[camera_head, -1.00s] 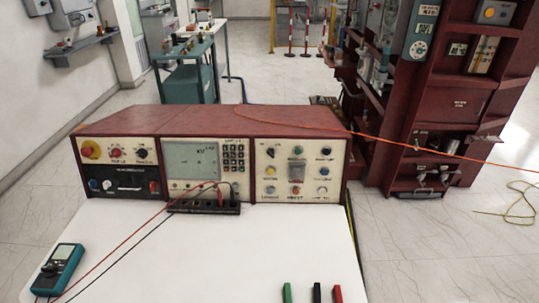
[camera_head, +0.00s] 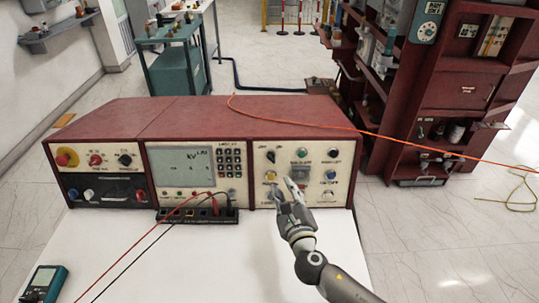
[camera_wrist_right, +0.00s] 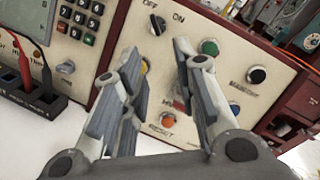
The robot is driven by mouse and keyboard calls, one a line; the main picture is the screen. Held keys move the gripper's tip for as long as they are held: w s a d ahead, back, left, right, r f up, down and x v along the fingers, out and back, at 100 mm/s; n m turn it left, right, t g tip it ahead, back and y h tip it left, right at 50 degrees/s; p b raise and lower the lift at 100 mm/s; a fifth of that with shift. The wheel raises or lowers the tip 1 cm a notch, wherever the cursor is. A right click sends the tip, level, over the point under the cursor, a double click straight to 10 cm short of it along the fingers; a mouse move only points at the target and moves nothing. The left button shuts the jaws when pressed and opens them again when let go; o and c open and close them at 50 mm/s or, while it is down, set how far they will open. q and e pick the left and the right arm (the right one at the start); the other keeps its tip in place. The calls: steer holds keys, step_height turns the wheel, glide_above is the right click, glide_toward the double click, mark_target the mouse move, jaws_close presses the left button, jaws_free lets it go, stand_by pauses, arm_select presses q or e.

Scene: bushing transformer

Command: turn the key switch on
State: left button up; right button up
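The key switch (camera_head: 270,156) is a small black knob at the top left of the right-hand panel on the red test console. In the right wrist view the key switch (camera_wrist_right: 157,25) sits beneath the OFF and ON labels. Its exact setting is too small to tell. My right gripper (camera_head: 289,188) is in front of the lower left of that panel, below the switch. In the right wrist view my right gripper (camera_wrist_right: 157,55) has its fingers apart with nothing between them, and the switch shows beyond the gap. It appears apart from the switch. My left gripper is out of view.
Coloured buttons, including a green one (camera_wrist_right: 208,47) and a black one (camera_wrist_right: 257,75), surround the switch. Red and black leads plug into a terminal block (camera_head: 197,215) in front of the console. The white tabletop (camera_head: 200,265) is mostly clear. An orange cable (camera_head: 330,128) crosses the console top.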

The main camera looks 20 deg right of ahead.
mark_target(271, 159)
steer(key=w+n, duration=0.2)
steer(key=w, duration=0.9)
steer(key=shift+w+r+y, duration=0.3)
steer(key=shift+w, duration=0.05)
jaws_close()
